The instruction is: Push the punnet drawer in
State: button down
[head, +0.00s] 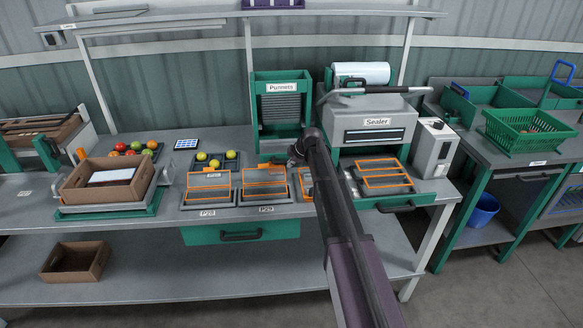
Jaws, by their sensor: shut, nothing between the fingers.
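A green drawer (241,231) with a dark bar handle sits under the front edge of the bench, below the P28 and P29 labels. I cannot tell how far out it stands. A second green-fronted drawer (395,204), also with a dark handle, stands out below the sealer, with an orange-framed tray above it. Neither drawer carries a readable name. My gripper (295,153) is shut and empty, over the back of the bench near the foot of the green Punnets rack (282,104). It is apart from both drawer handles. My arm hides part of the bench between them.
The sealer (375,128) stands at the back right. Orange-framed trays (265,186) line the front of the bench. A cardboard box (108,180) and tomatoes are at left. A green basket (528,130) stands on the right bench. Floor space shows at lower right.

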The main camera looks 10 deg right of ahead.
aim_at(285, 146)
jog(key=shift+w, duration=0.15)
jog(key=w, duration=0.9)
jog(key=w+d, duration=0.1)
jog(key=w, duration=0.3)
jog(key=shift+w, duration=0.2)
jog(key=shift+w+d, duration=0.1)
jog(key=shift+w, duration=0.05)
jog(key=shift+r, duration=0.1)
